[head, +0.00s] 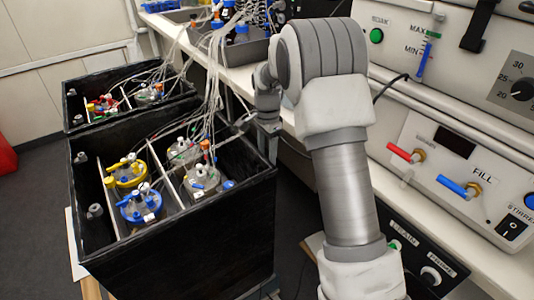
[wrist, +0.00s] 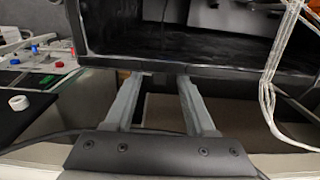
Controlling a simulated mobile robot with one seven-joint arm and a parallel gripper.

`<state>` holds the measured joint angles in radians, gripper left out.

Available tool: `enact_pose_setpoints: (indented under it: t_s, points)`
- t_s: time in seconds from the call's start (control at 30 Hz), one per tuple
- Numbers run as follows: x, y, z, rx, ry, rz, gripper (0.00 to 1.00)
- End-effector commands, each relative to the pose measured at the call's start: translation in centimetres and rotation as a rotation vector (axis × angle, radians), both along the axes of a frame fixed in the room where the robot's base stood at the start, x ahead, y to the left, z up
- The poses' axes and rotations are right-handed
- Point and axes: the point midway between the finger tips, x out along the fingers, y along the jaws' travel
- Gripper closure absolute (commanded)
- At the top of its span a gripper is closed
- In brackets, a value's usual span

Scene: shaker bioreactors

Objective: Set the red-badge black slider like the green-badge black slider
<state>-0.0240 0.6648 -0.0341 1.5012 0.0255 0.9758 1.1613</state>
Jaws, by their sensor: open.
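I cannot make out a black slider with a red badge or one with a green badge in either view. In the head view, a green round button (head: 376,36) sits by the SOAK label, and a blue-and-green lever (head: 424,58) sits by the MAX and MIN marks. My gripper (head: 268,112) is beside the right rim of the near black box, partly hard to see. In the wrist view, my gripper (wrist: 161,77) is open, with nothing between its fingers, below the front edge of a dark box.
The near black box (head: 190,245) holds several bottles with coloured caps and tubes. The FILL panel (head: 415,130) has red and blue levers and a black switch. Pale tubes (wrist: 268,95) hang at right in the wrist view. A dark panel (wrist: 42,112) with a white knob is at left.

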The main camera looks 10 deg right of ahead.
Motion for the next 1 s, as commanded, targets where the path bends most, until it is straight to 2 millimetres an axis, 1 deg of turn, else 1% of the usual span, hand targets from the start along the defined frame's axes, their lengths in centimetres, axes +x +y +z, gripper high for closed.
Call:
enact_pose_setpoints:
  t_s: [0.07, 0.17, 0.3, 0.37, 0.4, 1.0]
  points:
    - [-0.01, 0.00, 0.01, 0.000, 0.000, 0.000, 0.45]
    - [0.00, 0.00, 0.02, 0.000, 0.000, 0.000, 0.61]
    - [0.00, 0.00, 0.04, 0.000, 0.000, 0.000, 0.86]
    - [0.00, 0.00, 0.04, 0.000, 0.000, 0.000, 0.97]
    - [0.00, 0.00, 0.04, 0.000, 0.000, 0.000, 1.00]
    - [0.01, 0.00, 0.07, 0.000, 0.000, 0.000, 1.00]
